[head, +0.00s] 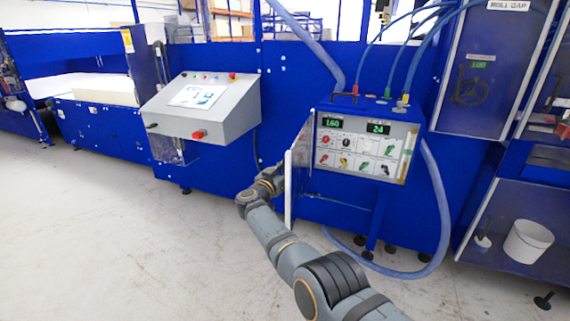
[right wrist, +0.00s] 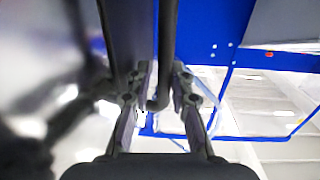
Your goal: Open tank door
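My right arm reaches in from the bottom right, and my right gripper (head: 277,177) is at the door's left side, partly hidden. In the right wrist view, a dark bar handle (right wrist: 167,40) with a curved lower end runs between the fingers of my right gripper (right wrist: 163,70). The fingers are drawn in close on both sides of it. My left gripper is not in view.
A grey console (head: 205,105) with a red button stands to the left of the door. Blue hoses (head: 436,190) hang around the unit. A white bucket (head: 527,241) stands at the right. The floor (head: 110,240) at the left is clear.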

